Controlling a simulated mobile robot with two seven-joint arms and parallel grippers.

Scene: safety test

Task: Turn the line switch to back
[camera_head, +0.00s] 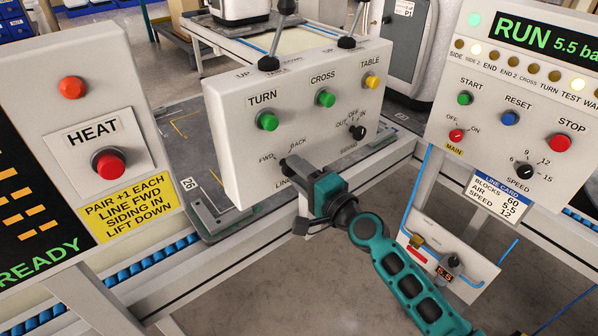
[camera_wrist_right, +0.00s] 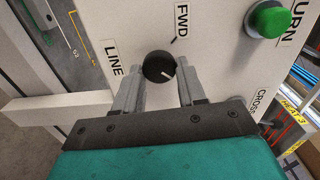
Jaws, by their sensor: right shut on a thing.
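The line switch (camera_wrist_right: 158,67) is a round black knob on the white control box (camera_head: 225,130), between the FWD and LINE labels in the wrist view. Its white pointer mark points down and right there, away from FWD and toward the BACK side. The BACK label shows in the head view (camera_head: 298,143) but is hidden in the wrist view. My right gripper (camera_head: 292,164) is shut on the line switch, one finger on each side; the fingers also show in the wrist view (camera_wrist_right: 160,84). The gripper mostly hides the knob in the head view. My left gripper is not in view.
Above the line switch are green TURN (camera_head: 267,120) and CROSS (camera_head: 326,98) buttons and a yellow TABLE button (camera_head: 371,81). The siding switch (camera_head: 357,132) is to the right. A HEAT panel (camera_head: 104,155) stands left, a RUN panel (camera_head: 520,100) right.

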